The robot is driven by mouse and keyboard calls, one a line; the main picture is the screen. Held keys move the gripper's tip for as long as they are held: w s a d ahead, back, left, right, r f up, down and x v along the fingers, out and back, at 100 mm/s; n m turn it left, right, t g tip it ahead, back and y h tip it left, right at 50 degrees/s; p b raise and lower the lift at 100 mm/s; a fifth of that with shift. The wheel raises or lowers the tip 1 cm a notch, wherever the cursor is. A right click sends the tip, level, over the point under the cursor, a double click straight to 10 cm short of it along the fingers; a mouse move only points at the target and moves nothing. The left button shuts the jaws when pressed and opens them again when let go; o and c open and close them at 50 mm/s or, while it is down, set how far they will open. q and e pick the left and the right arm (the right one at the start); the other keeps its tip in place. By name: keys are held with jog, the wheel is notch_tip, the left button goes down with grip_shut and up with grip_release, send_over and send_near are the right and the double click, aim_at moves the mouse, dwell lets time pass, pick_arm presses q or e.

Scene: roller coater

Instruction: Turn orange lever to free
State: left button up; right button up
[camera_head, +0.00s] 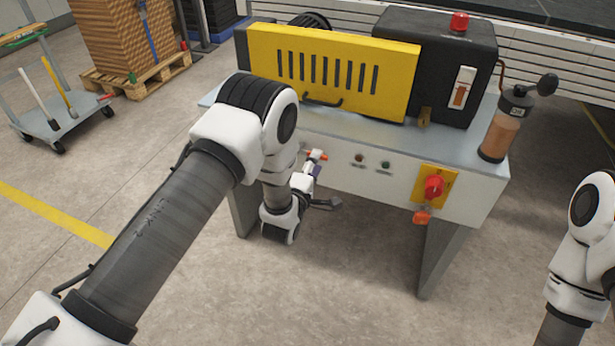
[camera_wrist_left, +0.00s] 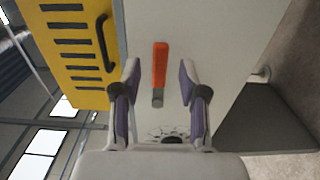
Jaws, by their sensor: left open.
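The orange lever (camera_head: 317,155) sits on the grey front panel of the machine, below the yellow guard. In the left wrist view the lever (camera_wrist_left: 160,64) is a flat orange bar with a grey end, lying lengthwise between the two fingers. My left gripper (camera_head: 311,168) is at the lever and open. In the left wrist view the left gripper (camera_wrist_left: 159,72) has one finger on each side of the lever, with a gap on both sides. Part of the lever is hidden by the gripper in the head view. Only part of my right arm shows at the right edge.
The yellow guard (camera_head: 330,65) with a black handle sits above the panel. A red rotary switch (camera_head: 433,187) on a yellow plate is at the panel's right. A bottle with a crank (camera_head: 503,130) stands on the table's right end. Open floor lies in front.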

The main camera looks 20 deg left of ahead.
pick_arm(q)
jog(key=s, duration=0.8)
jog(key=shift+s+a, duration=0.15)
jog(key=shift+s, duration=0.2)
jog(key=s+a+f+m+g+y, duration=0.1)
jog(key=s+a+f+m+g, duration=0.35)
jog(key=s+f+g, duration=0.7)
jog(key=s+f+m+g, duration=0.35)
jog(key=s+m, duration=0.25)
jog(key=s, duration=0.5)
jog(key=s+f+m+g, duration=0.35)
jog(key=s+m, duration=0.25)
jog(key=s, duration=0.5)
notch_tip(320, 180, up, 19)
jog(key=p, duration=1.9)
jog(key=shift+m, duration=0.45)
